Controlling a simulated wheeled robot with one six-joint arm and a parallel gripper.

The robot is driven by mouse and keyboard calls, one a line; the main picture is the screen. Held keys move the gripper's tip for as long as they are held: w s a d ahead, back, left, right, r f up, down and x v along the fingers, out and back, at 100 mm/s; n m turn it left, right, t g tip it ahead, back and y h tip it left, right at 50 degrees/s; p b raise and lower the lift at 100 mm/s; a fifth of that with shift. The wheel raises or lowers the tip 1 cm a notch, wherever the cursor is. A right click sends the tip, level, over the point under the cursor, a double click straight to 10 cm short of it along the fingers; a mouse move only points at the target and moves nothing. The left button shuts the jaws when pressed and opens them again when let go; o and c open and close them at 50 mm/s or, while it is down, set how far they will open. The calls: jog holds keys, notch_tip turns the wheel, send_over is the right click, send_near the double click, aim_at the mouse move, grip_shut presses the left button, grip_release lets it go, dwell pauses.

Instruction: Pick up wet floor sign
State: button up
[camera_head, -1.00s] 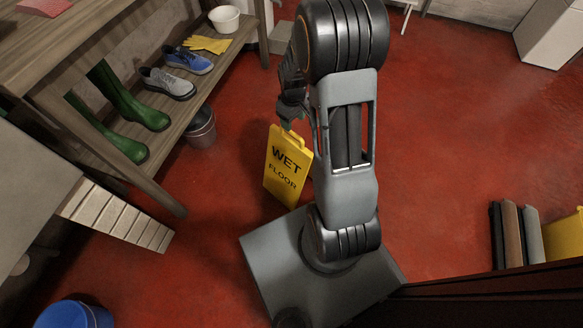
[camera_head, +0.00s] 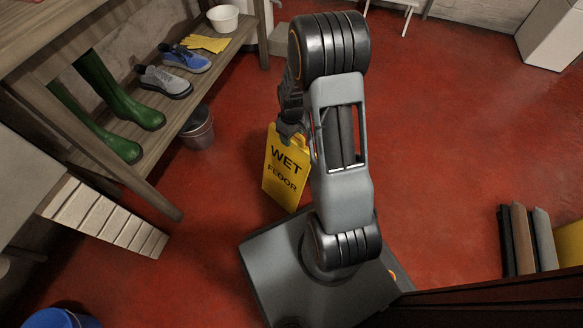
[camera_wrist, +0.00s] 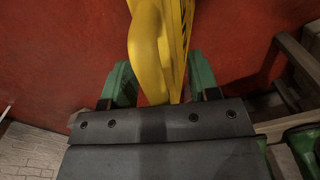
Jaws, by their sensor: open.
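The yellow wet floor sign (camera_head: 287,170) stands upright on the red floor, its lettered face toward the head camera. My gripper (camera_head: 291,131) is at the sign's top edge, partly hidden by my arm. In the wrist view, the sign's yellow top (camera_wrist: 158,50) lies between the two green fingers of my gripper (camera_wrist: 160,85). The fingers are open, one on each side of it. The right finger is close to the sign; I cannot tell whether it touches.
A wooden shelf (camera_head: 150,135) on the left holds green boots (camera_head: 120,95), shoes (camera_head: 163,82), yellow gloves (camera_head: 205,43) and a white bucket (camera_head: 223,18). A dark bucket (camera_head: 198,130) stands beside it. A blue bucket (camera_head: 62,318) is at lower left. The floor to the right is mostly clear.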

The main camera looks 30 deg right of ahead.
grip_shut()
dwell(0.5)
dwell(0.3)
